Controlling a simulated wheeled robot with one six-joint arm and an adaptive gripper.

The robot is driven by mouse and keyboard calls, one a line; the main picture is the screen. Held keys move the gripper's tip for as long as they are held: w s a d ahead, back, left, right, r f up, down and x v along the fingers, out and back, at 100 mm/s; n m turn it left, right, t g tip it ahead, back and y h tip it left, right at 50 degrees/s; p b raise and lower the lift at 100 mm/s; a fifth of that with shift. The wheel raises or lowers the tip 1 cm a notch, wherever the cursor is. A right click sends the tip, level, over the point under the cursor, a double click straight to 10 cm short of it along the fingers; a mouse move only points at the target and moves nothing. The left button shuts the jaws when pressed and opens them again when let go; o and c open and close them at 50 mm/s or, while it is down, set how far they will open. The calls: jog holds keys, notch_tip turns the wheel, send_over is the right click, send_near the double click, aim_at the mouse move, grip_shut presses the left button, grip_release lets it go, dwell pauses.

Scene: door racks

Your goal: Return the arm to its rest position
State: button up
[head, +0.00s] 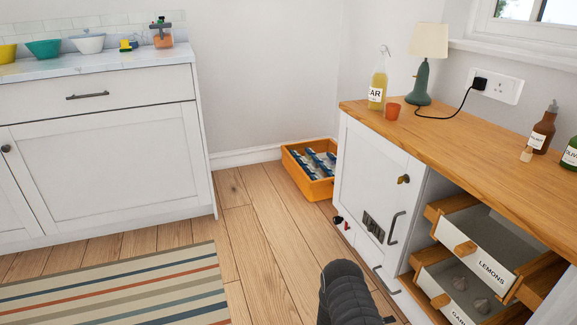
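A dark, ribbed part of my arm rises from the bottom edge of the head view, right of centre, over the wooden floor. No fingers of my gripper show, so I cannot see whether it is open or holds anything. The arm part stands in front of the floor, left of the low cabinet (366,182) with the wooden top.
Drawers labelled LEMONS (491,271) and GARLIC (457,315) stand pulled out at right. An orange crate (315,190) with blue-ended items sits by the wall. A lamp (422,82) and bottles stand on the worktop. A striped rug (120,290) lies left; the floor between is mostly clear.

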jog(key=s+a+r+m+g+y, duration=0.1)
jog(key=s+a+r+g+y, duration=0.1)
jog(key=s+r+g+y, duration=0.5)
jog(key=s+a+r+m+y, duration=0.1)
jog(key=s+a+r+y, duration=0.25)
jog(key=r, duration=0.55)
jog(key=s+a+r+m+y, duration=0.25)
jog(key=a+r, duration=0.25)
jog(key=r, duration=0.5)
jog(key=s+a+r+m+y, duration=0.1)
jog(key=s+a+r+y, duration=0.3)
jog(key=r, duration=0.5)
jog(key=s+a+r+t, duration=0.2)
jog(key=s+r+t, duration=0.2)
jog(key=r, duration=0.5)
jog(key=s+a+r+m+t+y+b, duration=0.1)
jog(key=s+a+r+t, duration=0.1)
jog(key=s+r+t, duration=0.3)
jog(key=shift+s+r, duration=0.45)
jog(key=shift+r, duration=1.45)
